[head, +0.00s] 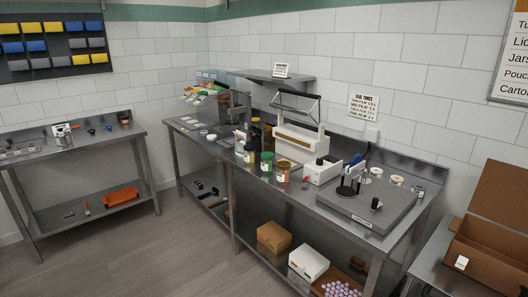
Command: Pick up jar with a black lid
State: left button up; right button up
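Several jars and bottles stand close together on the long steel bench. A small jar with a dark, seemingly black lid (250,157) and pale label stands at the front left of this group. Taller amber bottles (256,131) with dark tops stand behind. The lids are small, so their exact colours are hard to tell. Neither of my grippers is in view.
A white sealing machine (300,138) stands behind the jars, and a small white device (321,172) to their right. A grey slab (366,205) fills the bench's right end. An open cardboard box (488,250) is at far right. The floor (150,245) in front is clear.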

aim_at(249, 157)
jog(key=i+u, duration=0.3)
jog(key=i, duration=0.45)
jog(key=i+l+u, duration=0.15)
jog(key=i+u, duration=0.15)
jog(key=i, duration=0.45)
jog(key=i+j, duration=0.1)
jog(key=i, duration=0.9)
